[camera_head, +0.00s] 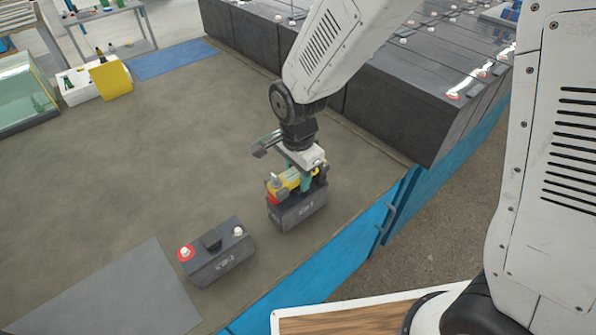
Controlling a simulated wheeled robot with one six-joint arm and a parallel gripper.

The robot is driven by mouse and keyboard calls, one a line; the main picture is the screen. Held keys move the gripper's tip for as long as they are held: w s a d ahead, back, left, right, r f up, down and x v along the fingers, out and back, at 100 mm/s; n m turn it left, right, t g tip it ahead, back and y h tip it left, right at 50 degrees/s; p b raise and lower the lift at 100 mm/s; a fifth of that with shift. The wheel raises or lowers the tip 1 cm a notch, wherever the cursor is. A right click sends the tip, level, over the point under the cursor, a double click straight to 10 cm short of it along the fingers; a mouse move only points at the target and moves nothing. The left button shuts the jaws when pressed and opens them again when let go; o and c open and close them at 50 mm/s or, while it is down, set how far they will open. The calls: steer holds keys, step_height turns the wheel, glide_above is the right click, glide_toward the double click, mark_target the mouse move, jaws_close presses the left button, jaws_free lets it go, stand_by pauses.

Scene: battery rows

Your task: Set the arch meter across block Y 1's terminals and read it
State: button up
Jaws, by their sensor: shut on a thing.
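The yellow arch meter (289,181) is over the top of a dark battery block (298,212) near the table's front edge. My gripper (304,172) is above that block and shut on the meter. A red part shows at the left end of the block's top. The gripper and meter hide the rest of the top, so I cannot tell whether the meter touches both terminals. Its reading is not visible. A second dark block (217,258) stands to the left, upright, with a red-ringed terminal, a white terminal and a dark handle. The block labels are too small to read surely.
A grey mat (110,293) lies at the lower left. A long row of large dark batteries (405,110) stands behind and right. A blue mat (172,58), a white tray (75,88) and a glass tank (25,98) are at the far left. The table's middle left is clear.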

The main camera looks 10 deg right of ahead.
steer(key=shift+f, duration=0.35)
steer(key=o, duration=1.3)
step_height(320, 180, up, 8)
steer(key=shift+f, duration=0.1)
